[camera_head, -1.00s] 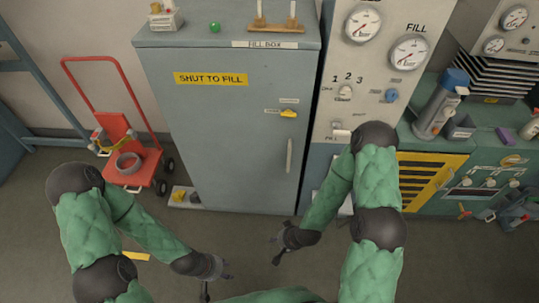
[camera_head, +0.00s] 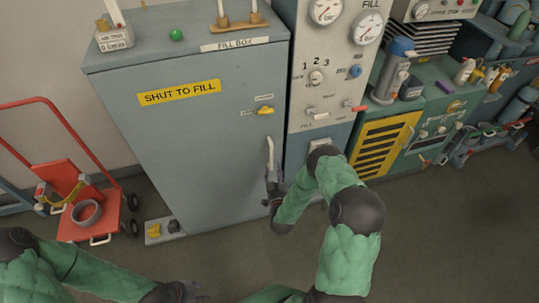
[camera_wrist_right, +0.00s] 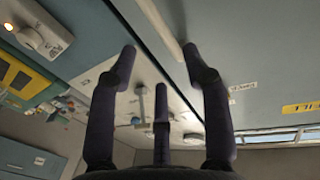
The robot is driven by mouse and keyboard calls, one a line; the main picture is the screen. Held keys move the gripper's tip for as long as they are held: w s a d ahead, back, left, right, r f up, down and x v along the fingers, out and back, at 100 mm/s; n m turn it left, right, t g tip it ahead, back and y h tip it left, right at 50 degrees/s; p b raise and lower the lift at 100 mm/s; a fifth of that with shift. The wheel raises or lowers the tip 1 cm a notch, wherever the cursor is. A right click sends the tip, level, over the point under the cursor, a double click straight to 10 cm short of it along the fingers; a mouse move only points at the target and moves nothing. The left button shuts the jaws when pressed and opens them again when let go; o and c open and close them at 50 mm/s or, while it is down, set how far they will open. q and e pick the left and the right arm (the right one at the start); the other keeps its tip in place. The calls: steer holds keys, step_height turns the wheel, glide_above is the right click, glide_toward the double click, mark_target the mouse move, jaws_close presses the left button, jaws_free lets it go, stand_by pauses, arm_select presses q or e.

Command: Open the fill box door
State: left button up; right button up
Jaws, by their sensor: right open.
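The fill box (camera_head: 200,120) is a tall grey cabinet with a yellow "SHUT TO FILL" label, and its door looks shut. Its pale vertical handle (camera_head: 270,153) is on the door's right side, below a small yellow latch (camera_head: 265,111). My right gripper (camera_head: 271,181) is at the handle's lower end. In the right wrist view the handle (camera_wrist_right: 157,22) runs between the spread, dark fingers of the open gripper (camera_wrist_right: 160,58); contact cannot be told. My left gripper (camera_head: 192,292) is low at the bottom edge, away from the cabinet, its fingers too small to read.
A gauge panel (camera_head: 338,75) adjoins the cabinet on the right, then a green bench (camera_head: 430,100) with a yellow vent (camera_head: 382,145). A red hand cart (camera_head: 70,185) stands at the left. Small items sit on the floor by the cabinet's left base. Floor in front is clear.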

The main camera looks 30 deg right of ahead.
steer(key=b+x, duration=0.2)
steer(key=x, duration=0.7)
steer(key=shift+w, duration=0.2)
jaws_close()
